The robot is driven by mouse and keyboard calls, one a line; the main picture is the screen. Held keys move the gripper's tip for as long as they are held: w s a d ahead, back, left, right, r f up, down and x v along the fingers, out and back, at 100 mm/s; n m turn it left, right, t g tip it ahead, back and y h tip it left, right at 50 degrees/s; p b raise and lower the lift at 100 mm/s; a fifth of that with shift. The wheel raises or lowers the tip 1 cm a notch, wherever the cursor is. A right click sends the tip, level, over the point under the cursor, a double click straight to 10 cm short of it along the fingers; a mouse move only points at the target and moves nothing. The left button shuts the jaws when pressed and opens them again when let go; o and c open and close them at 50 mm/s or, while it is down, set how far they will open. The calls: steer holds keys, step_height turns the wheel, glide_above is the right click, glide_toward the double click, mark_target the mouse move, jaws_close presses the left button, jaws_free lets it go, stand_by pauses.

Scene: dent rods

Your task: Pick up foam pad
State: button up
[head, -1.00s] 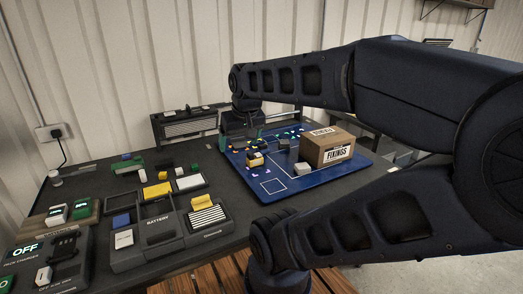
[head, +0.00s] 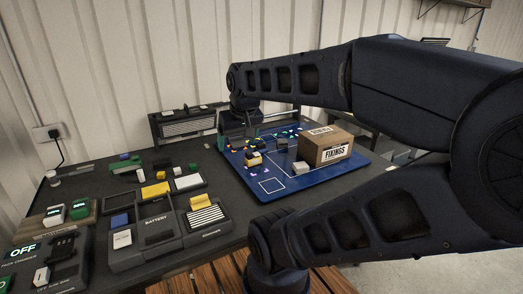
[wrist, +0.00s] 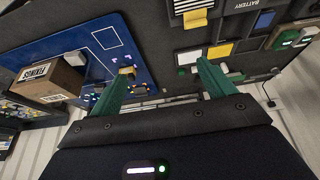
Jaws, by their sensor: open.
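I cannot tell for sure which item is the foam pad. A flat yellow slab (head: 155,190) lies on the dark bench behind the battery unit; it also shows in the wrist view (wrist: 220,50). Another candidate is a pale grey block (head: 300,168) on the blue mat, beside the cardboard box. My gripper (wrist: 163,68) is open, with its green fingers spread and nothing held between them. A small yellow-and-dark block (wrist: 128,72) appears beside the left fingertip.
A cardboard FIXINGS box (head: 326,147) stands on the blue mat (head: 300,188) among small coloured pieces. The battery unit (head: 155,232) and an OFF-marked unit (head: 24,250) fill the front left. Loose green and white blocks lie behind. A dark slatted rack (head: 187,124) stands near the wall.

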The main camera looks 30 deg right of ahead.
steer(key=shift+w, duration=0.1)
steer(key=w+d+r+m, duration=0.2)
steer(key=w+m, duration=0.1)
steer(key=w, duration=0.5)
steer(key=m+g, duration=0.5)
steer(key=m, duration=0.9)
glide_above(261, 144)
step_height(261, 144, down, 22)
steer(key=shift+d+f+m, duration=0.15)
steer(key=shift+f+m, duration=0.15)
steer(key=shift+f, duration=0.25)
step_height(261, 144, down, 11)
steer(key=shift+r, duration=0.2)
steer(key=shift+c, duration=0.4)
